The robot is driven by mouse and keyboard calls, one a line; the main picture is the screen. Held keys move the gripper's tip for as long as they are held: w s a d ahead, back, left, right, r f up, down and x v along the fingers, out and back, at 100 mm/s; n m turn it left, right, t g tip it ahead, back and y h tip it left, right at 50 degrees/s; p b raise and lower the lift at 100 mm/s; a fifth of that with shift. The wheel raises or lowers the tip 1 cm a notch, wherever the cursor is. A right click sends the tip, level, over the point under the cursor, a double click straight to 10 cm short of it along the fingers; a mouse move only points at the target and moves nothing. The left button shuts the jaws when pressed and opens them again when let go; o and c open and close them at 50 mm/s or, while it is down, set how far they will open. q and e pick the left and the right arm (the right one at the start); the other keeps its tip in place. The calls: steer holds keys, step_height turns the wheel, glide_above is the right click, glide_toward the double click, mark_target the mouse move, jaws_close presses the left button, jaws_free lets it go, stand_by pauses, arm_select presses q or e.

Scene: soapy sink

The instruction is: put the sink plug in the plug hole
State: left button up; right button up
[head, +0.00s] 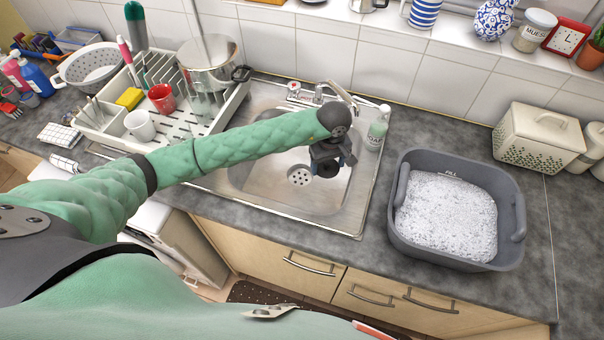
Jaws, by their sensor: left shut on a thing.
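My left gripper (329,161) hangs over the right part of the steel sink basin (262,190). It is shut on a small dark round thing, which looks like the sink plug (328,169); the fingers hide much of it. The plug hole (299,177), a pale round strainer with dark holes, shows in the basin floor, a little left of and below the gripper in the head view. The plug is apart from the hole. My right gripper is not in view.
A grey tub (404,242) of suds stands right of the sink. A white dish rack (190,143) with a pot, cups and a sponge stands left. The near basin is clear.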

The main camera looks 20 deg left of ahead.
mark_target(326, 169)
arm_select(q)
steer(key=shift+s+f, duration=0.25)
steer(key=shift+f, duration=0.15)
step_height(326, 169, down, 4)
steer(key=shift+w+r+p, duration=0.1)
steer(key=shift+p, duration=0.4)
steer(key=shift+w+a+f, duration=0.1)
steer(key=shift+a+f, duration=0.1)
steer(key=shift+f, duration=0.15)
steer(key=w+a+f, duration=0.1)
steer(key=a+f, duration=0.1)
steer(key=a, duration=0.1)
steer(key=w+a+f, duration=0.2)
steer(key=a, duration=0.1)
steer(key=w+a+f+b, duration=0.1)
steer(key=w+a+f, duration=0.1)
steer(key=a, duration=0.1)
steer(key=shift+w+a+f, duration=0.15)
steer(key=shift+a+f, duration=0.25)
step_height(326, 169, down, 3)
steer(key=shift+r+b, duration=0.1)
steer(key=shift+b, duration=0.35)
steer(key=shift+f, duration=0.5)
steer(key=shift+f, duration=0.1)
